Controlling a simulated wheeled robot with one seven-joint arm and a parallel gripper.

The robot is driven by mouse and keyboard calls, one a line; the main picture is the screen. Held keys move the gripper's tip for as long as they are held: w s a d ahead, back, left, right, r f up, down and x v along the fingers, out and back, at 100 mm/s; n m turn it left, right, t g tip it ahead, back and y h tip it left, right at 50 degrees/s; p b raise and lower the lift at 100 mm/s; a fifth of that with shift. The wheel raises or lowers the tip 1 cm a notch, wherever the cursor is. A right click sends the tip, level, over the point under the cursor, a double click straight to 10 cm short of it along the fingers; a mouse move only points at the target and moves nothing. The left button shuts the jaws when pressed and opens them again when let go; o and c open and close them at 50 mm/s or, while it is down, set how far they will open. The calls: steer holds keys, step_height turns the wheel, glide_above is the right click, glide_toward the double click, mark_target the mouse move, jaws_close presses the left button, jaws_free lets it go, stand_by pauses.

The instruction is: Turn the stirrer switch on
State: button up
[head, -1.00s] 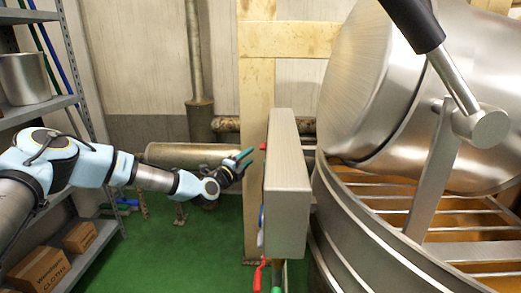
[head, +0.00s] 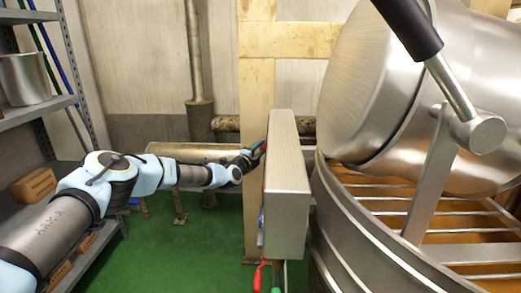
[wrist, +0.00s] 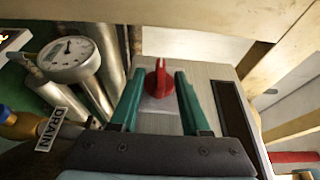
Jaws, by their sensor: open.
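The control box (head: 287,185) is a brushed-metal case beside the kettle, seen nearly edge-on in the head view. In the wrist view its face (wrist: 205,75) carries a red rotary knob (wrist: 159,80) on a pale plate, with its ridge pointing upward in the picture. I cannot read any label that says whether this is the stirrer switch. My gripper (wrist: 159,85) is open, with its two green fingers on either side of the red knob. I cannot tell whether they touch it. In the head view my gripper (head: 258,151) is at the box's left side, near its upper part.
A pressure gauge (wrist: 70,55) and a DRAIN tag (wrist: 50,130) are left of the box in the wrist view. A red handle (head: 259,277) hangs below the box. The steel kettle (head: 390,90) fills the right. Shelving (head: 50,110) stands left; green floor is open between.

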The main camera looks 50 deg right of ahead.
steer(key=shift+d, duration=0.3)
jaws_close()
stand_by(0.3)
